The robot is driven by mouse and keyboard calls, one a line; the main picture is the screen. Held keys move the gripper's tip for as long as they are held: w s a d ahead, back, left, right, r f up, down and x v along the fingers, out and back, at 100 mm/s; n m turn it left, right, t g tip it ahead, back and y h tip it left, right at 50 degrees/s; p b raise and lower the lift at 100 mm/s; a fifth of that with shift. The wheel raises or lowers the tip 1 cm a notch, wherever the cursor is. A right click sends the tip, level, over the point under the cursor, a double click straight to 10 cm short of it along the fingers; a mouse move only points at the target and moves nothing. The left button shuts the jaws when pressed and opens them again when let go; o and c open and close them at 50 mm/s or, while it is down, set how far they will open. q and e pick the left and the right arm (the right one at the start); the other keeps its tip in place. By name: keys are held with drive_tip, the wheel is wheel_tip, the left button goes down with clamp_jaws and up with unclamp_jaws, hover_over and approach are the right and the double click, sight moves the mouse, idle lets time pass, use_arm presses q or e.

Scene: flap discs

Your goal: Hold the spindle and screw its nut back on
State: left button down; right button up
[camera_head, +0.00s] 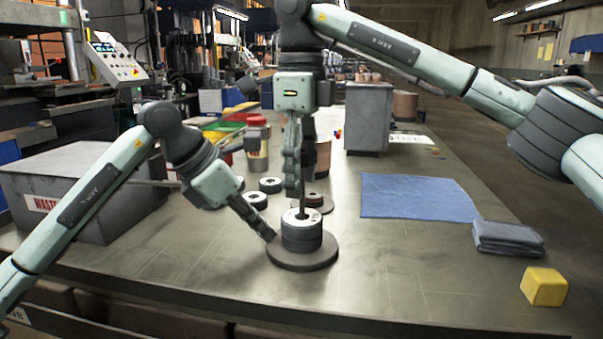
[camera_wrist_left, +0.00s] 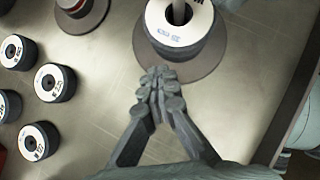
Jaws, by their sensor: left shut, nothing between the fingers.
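The spindle is an upright rod (camera_head: 302,196) on a round dark base (camera_head: 303,262), with black discs with white tops (camera_head: 301,236) stacked on it. In the left wrist view the stack (camera_wrist_left: 181,30) shows from above, with the rod at its middle. My left gripper (camera_head: 270,237) is shut and empty beside the base's left edge; its fingertips (camera_wrist_left: 160,88) show close together by the base. My right gripper (camera_head: 293,185) points down at the rod above the stack. Its fingers are seen edge-on, so I cannot tell their opening. I cannot make out the nut.
Loose discs (camera_head: 270,185) lie behind and left, near a second base with reddish discs (camera_head: 318,205). A grey waste bin (camera_head: 75,185) stands at left. A blue mat (camera_head: 415,198), folded cloth (camera_head: 507,238) and yellow block (camera_head: 544,287) lie at right. The front middle is clear.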

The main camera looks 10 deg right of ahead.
drive_tip(key=n, duration=1.4)
drive_tip(key=shift+d, duration=0.15)
drive_tip(key=n, duration=1)
drive_tip(key=shift+n, duration=0.3)
drive_tip(key=n, duration=0.4)
drive_tip(key=shift+r, duration=0.15)
drive_tip(key=shift+c, duration=0.4)
